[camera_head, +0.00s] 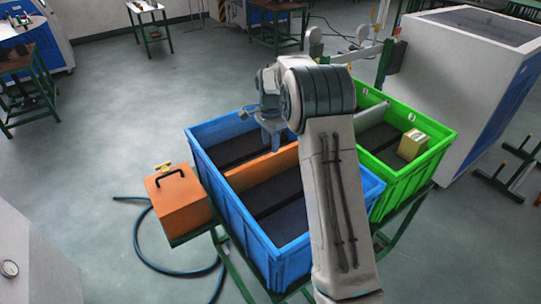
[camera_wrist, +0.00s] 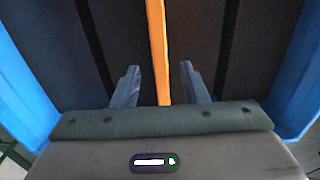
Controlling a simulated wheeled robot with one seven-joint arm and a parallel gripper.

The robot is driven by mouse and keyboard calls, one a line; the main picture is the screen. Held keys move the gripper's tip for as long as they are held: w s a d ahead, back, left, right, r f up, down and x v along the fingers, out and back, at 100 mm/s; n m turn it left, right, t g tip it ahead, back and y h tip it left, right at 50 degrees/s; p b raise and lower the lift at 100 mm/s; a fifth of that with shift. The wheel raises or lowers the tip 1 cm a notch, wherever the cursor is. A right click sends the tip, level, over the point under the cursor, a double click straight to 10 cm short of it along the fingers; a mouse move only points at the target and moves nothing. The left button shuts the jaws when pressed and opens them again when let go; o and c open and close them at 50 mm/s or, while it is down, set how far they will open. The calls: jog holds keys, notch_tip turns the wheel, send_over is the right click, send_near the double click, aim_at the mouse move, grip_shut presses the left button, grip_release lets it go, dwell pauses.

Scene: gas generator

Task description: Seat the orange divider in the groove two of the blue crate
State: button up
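The blue crate (camera_head: 267,254) stands on a green frame in the middle of the head view; its wall also shows in the wrist view (camera_wrist: 22,75). The orange divider (camera_head: 262,167) stands across the crate's inside, between its two long walls. In the wrist view the divider (camera_wrist: 157,45) runs between the fingers of my gripper (camera_wrist: 160,84). The fingers are apart, with a gap on each side of the divider, so my gripper is open and not touching it. My arm hides part of the crate and the divider's right end. I cannot tell which groove it stands in.
A green crate (camera_head: 440,152) with a grey divider and a yellow box (camera_head: 412,144) adjoins on the right. An orange box (camera_head: 178,203) with a black handle sits left of the blue crate. A hose (camera_head: 138,240) lies on the floor. A white cabinet stands at right.

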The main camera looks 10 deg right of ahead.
notch_tip(320, 180, up, 2)
jog(key=shift+r, duration=0.1)
jog(key=s+r+n+t, duration=0.1)
jog(key=s+r+n, duration=0.5)
jog(key=s, duration=0.7)
jog(key=s+r+n+t, duration=0.1)
jog(key=s+r+n, duration=0.2)
jog(key=s+r, duration=0.65)
jog(key=s+f+n, duration=0.2)
jog(key=s, duration=0.5)
jog(key=s+f+n+t, duration=0.1)
jog(key=s+f+n, duration=0.1)
jog(key=s, duration=0.5)
jog(key=shift+s+f+t, duration=0.3)
jog(key=shift+f, duration=0.45)
